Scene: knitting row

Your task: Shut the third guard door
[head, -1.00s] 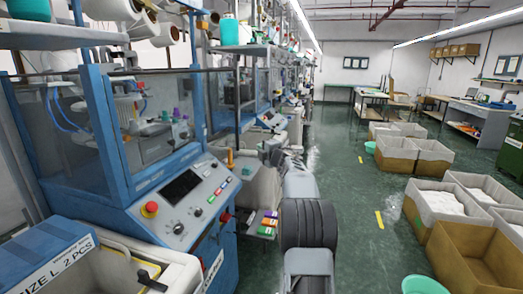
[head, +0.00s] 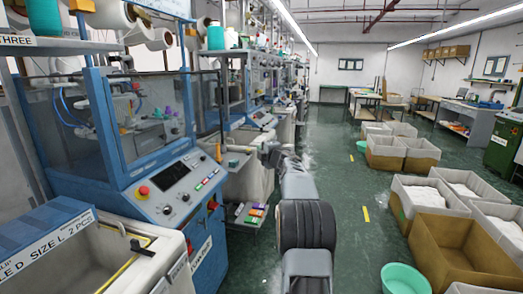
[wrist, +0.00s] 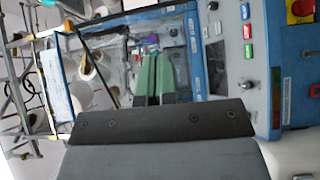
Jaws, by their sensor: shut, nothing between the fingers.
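A blue knitting machine (head: 152,188) stands at left, with a sign ending in THREE (head: 16,41) above it. A tinted clear guard panel (head: 52,135) fills its left side. A further clear panel (head: 207,105) shows beyond the right blue post; I cannot tell how far the door stands open. My gripper (wrist: 152,90), with green fingers, is shut and empty. In the wrist view it points at the blue-framed machine front, with the control panel (wrist: 243,45) to its right. I cannot tell its distance from the door. In the head view my arm hides the fingers.
A grey bin (head: 125,250) with a yellow-edged opening stands in front of the machine. A red stop button (head: 143,190) sits on the machine's panel. Cardboard boxes (head: 448,248) and a green tub (head: 405,280) stand at right.

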